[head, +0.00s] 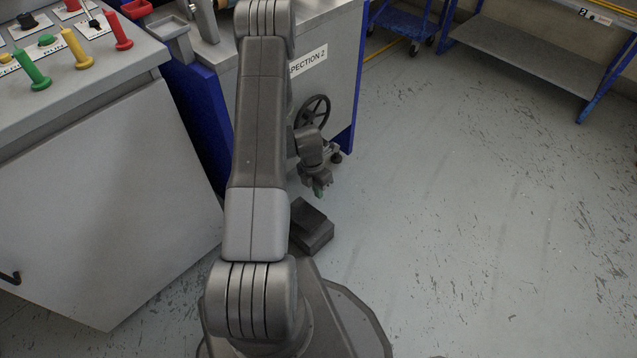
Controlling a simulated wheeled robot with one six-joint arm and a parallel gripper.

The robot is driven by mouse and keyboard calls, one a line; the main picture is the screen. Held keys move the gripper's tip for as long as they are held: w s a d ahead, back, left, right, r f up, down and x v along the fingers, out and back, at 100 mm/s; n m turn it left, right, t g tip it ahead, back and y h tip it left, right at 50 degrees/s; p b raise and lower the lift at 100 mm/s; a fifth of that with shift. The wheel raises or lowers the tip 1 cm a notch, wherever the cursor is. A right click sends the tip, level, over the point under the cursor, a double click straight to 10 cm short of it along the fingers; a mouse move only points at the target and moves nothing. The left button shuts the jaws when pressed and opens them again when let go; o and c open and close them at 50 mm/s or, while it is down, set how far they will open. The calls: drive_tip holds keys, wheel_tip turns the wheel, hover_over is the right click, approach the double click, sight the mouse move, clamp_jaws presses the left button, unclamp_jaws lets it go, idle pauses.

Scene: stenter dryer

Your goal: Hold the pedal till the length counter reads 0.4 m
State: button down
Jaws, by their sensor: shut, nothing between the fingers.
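The pedal (312,226) is a dark grey block with a sloped top on the floor, in front of the blue and grey inspection machine (334,88). My arm hides its left part. My gripper (320,191) points down just above the far end of the pedal, and it appears apart from it. Its fingers are shut with nothing between them. I do not see the length counter in this view.
A handwheel (312,111) sits on the machine's front, close to my wrist. A grey control desk (95,170) with green, yellow and red levers stands at the left. Blue-framed shelving (530,55) is at the upper right. The floor to the right is clear.

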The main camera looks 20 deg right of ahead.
wheel_tip(320, 180, up, 2)
drive_tip(key=shift+s+r, duration=0.1)
drive_tip(key=shift+r, duration=0.05)
idle(1.4)
drive_tip(key=b, duration=0.5)
approach(317, 223)
drive_tip(key=f, duration=0.5)
drive_tip(key=shift+s+d+f, duration=0.2)
drive_tip(key=shift+s+d, duration=0.05)
drive_tip(key=shift+s, duration=0.1)
